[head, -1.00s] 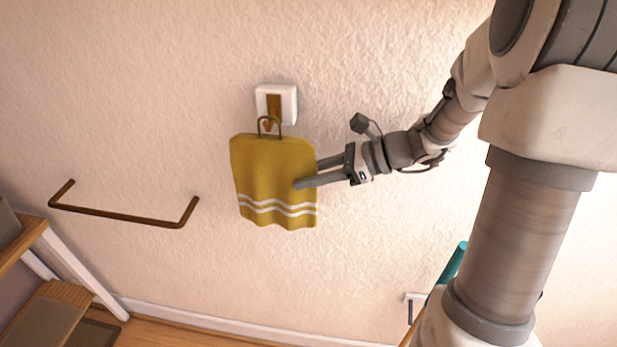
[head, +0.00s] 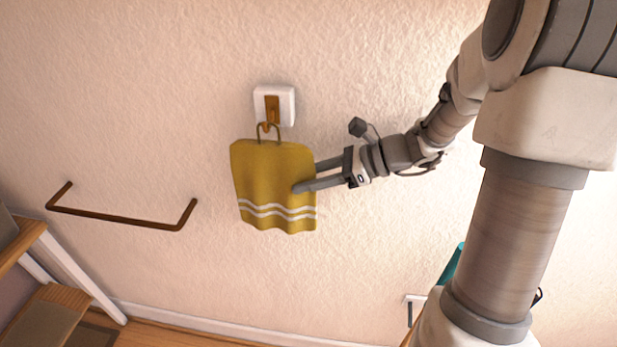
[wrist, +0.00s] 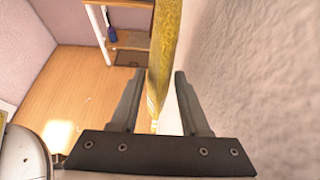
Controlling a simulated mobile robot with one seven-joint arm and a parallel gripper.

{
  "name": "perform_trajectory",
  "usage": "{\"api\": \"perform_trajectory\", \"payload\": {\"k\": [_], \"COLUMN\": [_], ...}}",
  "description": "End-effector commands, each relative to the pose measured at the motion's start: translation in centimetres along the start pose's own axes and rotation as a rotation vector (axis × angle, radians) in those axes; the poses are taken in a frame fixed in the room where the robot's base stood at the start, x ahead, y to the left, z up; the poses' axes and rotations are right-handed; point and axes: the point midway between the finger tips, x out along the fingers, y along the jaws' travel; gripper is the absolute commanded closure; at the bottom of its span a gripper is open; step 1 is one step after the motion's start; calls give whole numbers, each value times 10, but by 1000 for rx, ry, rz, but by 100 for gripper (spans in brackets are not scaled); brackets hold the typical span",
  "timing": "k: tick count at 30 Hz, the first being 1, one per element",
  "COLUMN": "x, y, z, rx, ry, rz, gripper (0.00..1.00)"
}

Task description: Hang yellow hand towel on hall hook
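The yellow hand towel (head: 270,185) with white wavy stripes hangs upright against the wall. Its wire loop (head: 268,130) is around the lower tip of the brown hook (head: 272,108) on a white wall plate (head: 288,98). In the head view my gripper (head: 304,178) reaches in from the right, one finger in front of the towel and one behind its right edge. In the wrist view the towel (wrist: 163,55) is edge-on between the spread fingers of my gripper (wrist: 160,75), with gaps visible beside it. The loop's exact contact with the hook is too small to tell.
A brown wall bar (head: 120,217) sticks out at the left. Wooden shelves (head: 50,315) stand at the lower left. A teal object (head: 452,262) is partly hidden behind my arm. The wall around the towel is clear.

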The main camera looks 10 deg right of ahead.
Motion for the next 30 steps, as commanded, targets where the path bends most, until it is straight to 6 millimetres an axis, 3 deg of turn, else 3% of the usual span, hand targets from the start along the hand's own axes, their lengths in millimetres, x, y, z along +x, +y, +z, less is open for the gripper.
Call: {"api": "perform_trajectory", "payload": {"k": [1, 4, 16, 20, 30], "x": [0, 0, -8, -30, -114], "y": [0, 0, 0, -1, -1], "z": [0, 0, 0, -1, -1], "rx": [0, 0, 0, -1, 0], "ry": [0, 0, 1, 2, 2], "rz": [0, 0, -1, -5, -5], "gripper": [43, 28, 28, 28, 28]}}
